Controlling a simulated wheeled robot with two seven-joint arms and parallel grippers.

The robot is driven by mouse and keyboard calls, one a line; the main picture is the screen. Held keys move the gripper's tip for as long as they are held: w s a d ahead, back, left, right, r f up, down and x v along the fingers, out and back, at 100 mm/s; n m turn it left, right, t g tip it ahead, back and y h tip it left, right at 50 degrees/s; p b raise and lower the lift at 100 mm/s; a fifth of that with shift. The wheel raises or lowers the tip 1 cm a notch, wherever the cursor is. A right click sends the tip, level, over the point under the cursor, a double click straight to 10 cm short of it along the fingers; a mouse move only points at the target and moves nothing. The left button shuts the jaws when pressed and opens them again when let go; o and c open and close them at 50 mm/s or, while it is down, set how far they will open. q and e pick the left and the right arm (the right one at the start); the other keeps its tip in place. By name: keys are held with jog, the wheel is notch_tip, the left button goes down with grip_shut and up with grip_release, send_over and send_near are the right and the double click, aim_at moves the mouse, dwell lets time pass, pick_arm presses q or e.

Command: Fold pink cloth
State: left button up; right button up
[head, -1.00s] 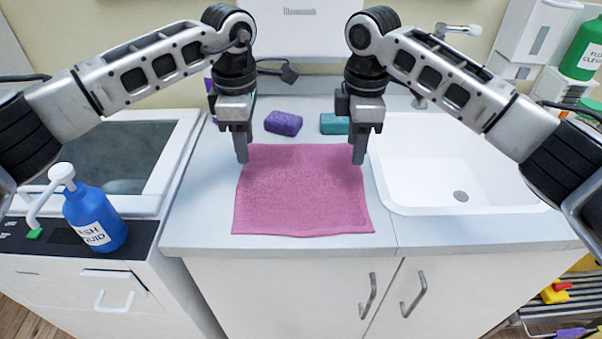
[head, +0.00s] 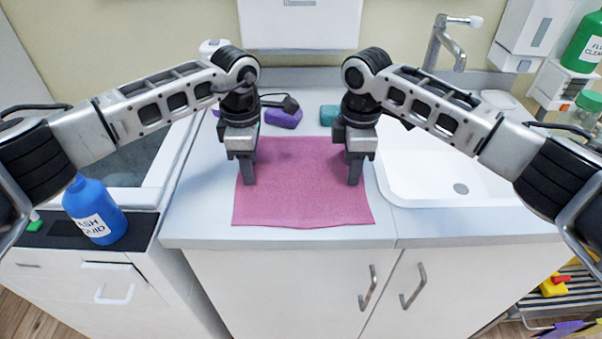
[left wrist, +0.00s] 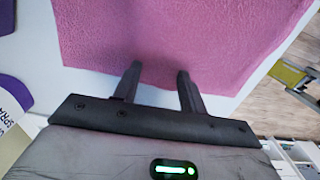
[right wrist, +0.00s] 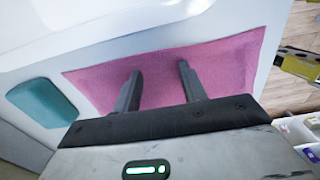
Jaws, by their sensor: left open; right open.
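The pink cloth (head: 303,190) lies flat and spread on the counter, roughly square, in the head view. My left gripper (head: 248,183) is open and empty, pointing down over the cloth's left side. In the left wrist view its two fingers (left wrist: 158,80) are apart above the cloth (left wrist: 190,40) near its edge. My right gripper (head: 354,183) is open and empty over the cloth's right side. In the right wrist view its fingers (right wrist: 160,78) are apart above the cloth (right wrist: 225,65). Whether the fingertips touch the cloth I cannot tell.
A white sink (head: 425,190) is at the right. A blue bottle (head: 95,212) stands at the left. The counter (head: 290,238) is clear in front of the cloth.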

pick_arm(q)
jog(key=shift+f, duration=0.15)
jog(key=shift+f, duration=0.1)
grip_shut()
pick_arm(e)
grip_shut()
